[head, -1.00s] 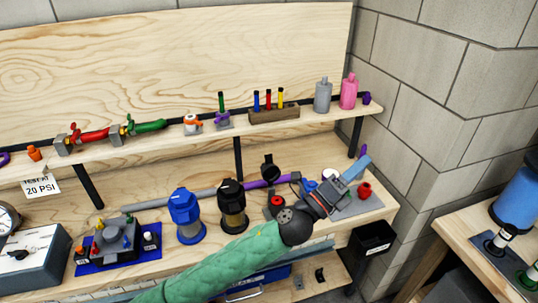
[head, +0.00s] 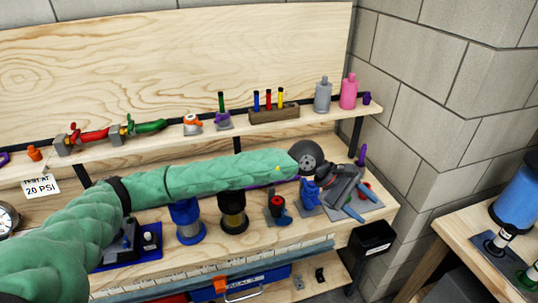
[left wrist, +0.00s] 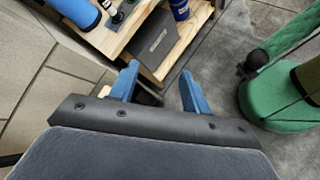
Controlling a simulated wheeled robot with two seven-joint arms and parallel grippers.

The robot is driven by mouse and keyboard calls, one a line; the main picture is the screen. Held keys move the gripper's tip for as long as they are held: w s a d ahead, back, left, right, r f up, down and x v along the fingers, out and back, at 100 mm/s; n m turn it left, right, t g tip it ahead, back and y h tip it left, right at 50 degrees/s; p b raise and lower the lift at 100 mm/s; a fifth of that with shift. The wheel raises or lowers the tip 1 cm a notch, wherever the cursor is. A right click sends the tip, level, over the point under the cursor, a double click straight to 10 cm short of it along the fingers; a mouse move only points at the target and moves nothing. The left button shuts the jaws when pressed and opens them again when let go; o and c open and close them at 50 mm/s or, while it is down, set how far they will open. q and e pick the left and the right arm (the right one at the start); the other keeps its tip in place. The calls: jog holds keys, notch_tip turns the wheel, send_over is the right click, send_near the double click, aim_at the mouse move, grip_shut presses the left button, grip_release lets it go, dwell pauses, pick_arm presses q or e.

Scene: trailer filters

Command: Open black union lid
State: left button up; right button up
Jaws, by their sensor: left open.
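I cannot tell for sure which part is the black union lid. A black-topped canister (head: 232,218) stands on the lower bench in the head view, its top partly behind my left arm. A small black and red fitting (head: 278,207) stands to its right. My left gripper (head: 368,203) is open over the bench's right end, right of both and apart from them, with blue fingers pointing down and right. In the left wrist view its two fingers (left wrist: 160,78) are spread with nothing between them. My right gripper is not in view.
A blue canister (head: 187,222) and a blue fitting (head: 308,193) stand on the bench. A shelf above holds bottles (head: 323,95) and valves. A black bin (head: 373,238) hangs at the bench's right end. A side table (head: 480,262) stands at the right.

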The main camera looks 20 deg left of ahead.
pick_arm(q)
jog(key=w+a+r+m+t+y, duration=0.1)
jog(key=w+a+y, duration=0.4)
jog(key=a, duration=0.5)
jog(key=w+a+r+m+t+y, duration=0.1)
jog(key=w+a+t+y, duration=0.1)
jog(key=w+a+y, duration=0.5)
jog(key=w+a+r+m+t+y, duration=0.15)
jog(key=w+a, duration=0.25)
jog(key=a, duration=0.8)
jog(key=p+x, duration=0.1)
jog(key=x, duration=0.1)
jog(key=p+x, duration=0.1)
jog(key=x, duration=0.1)
jog(key=p+x, duration=0.1)
jog(key=x, duration=0.1)
jog(key=shift+d+f, duration=0.2)
jog(key=shift+f, duration=0.2)
jog(key=shift+w+a+f, duration=0.15)
jog(key=shift+w+f, duration=0.05)
jog(key=shift+f, duration=0.45)
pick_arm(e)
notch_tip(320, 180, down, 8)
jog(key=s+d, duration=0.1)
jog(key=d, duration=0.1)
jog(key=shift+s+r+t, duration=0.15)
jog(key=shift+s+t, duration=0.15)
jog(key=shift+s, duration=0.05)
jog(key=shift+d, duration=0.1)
